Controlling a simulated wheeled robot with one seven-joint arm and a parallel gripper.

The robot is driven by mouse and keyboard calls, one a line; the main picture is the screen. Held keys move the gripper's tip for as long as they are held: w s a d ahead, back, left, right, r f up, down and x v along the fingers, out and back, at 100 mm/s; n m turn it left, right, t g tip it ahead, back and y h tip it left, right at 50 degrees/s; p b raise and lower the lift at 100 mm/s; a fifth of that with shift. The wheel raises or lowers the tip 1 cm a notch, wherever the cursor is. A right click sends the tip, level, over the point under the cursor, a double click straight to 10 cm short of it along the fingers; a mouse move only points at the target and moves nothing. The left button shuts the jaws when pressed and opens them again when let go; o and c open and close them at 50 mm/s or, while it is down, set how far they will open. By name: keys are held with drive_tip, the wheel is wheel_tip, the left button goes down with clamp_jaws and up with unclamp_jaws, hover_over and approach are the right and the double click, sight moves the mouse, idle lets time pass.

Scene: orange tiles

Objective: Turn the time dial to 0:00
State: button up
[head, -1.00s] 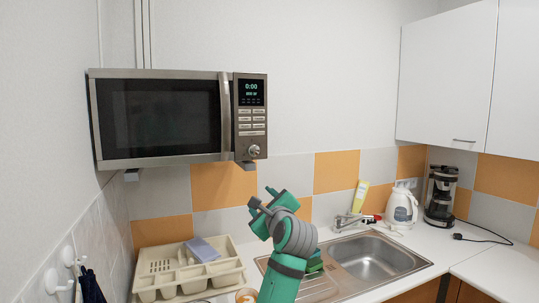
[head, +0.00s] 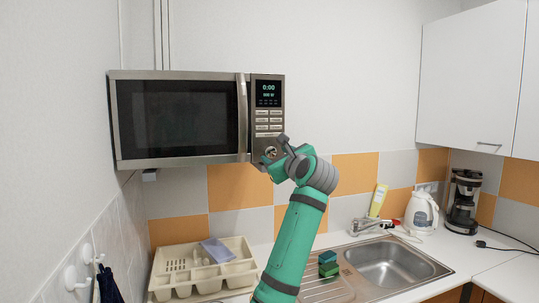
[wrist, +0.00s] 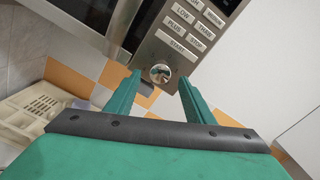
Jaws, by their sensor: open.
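The microwave (head: 180,122) is mounted on the wall, with its control panel on the right side. Its display (head: 268,92) reads 0:00 with a second line of text below. The round silver time dial (wrist: 160,73) is at the panel's lower end; in the head view the dial (head: 271,152) is just beside my gripper. My gripper (head: 274,152) is open and empty, in front of the panel's lower part. In the wrist view its two green fingers (wrist: 158,95) point at the dial, one to each side in the picture. I cannot tell whether either finger touches it.
The microwave door handle (head: 242,117) stands out just left of the panel. Below are a beige cutlery tray (head: 158,283), a sink (head: 395,262) with a faucet, and green sponges. A kettle (head: 421,213) and coffee maker (head: 463,200) stand at the right.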

sight(271, 152)
drive_tip(key=shift+x, duration=1.75)
